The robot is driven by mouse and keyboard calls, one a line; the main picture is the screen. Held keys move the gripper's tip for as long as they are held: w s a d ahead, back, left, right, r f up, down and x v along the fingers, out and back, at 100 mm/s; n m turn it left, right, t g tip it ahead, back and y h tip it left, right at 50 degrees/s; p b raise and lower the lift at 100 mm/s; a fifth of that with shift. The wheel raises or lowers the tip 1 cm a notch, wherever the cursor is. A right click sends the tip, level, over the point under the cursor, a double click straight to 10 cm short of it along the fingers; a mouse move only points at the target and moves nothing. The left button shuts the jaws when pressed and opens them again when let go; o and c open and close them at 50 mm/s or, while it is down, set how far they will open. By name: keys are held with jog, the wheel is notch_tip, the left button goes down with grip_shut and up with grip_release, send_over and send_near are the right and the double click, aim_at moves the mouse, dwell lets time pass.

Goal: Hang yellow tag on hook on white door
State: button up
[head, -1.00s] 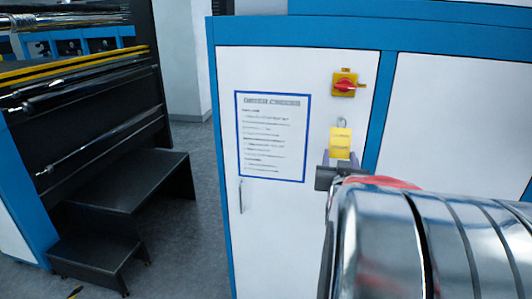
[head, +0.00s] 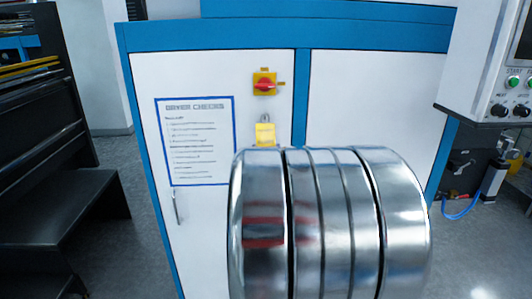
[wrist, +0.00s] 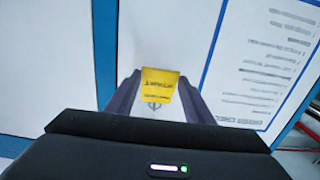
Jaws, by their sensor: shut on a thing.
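The yellow tag (head: 265,134) shows in front of the white door (head: 210,75), below a red and yellow switch. A thin grey loop (head: 265,118) shows just above the tag; I cannot tell whether the tag is on the hook or only in front of it. In the wrist view the tag (wrist: 160,83) sits between the two dark fingers of my gripper (wrist: 157,92), which is shut on it. A thin dark curved shape (wrist: 155,106) shows at the tag's lower edge there. In the head view my silver arm hides the gripper.
The red and yellow rotary switch (head: 265,83) sits above the tag. A blue-framed check sheet (head: 195,140) is to its left, with a door handle (head: 176,207) below. Black steps (head: 75,210) stand at left, a control panel (head: 490,70) at right.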

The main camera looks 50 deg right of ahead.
jog(key=shift+w+d+f, duration=0.2)
jog(key=shift+d+f, duration=0.05)
jog(key=shift+f, duration=0.05)
dwell(0.6)
jog(key=o, duration=1.1)
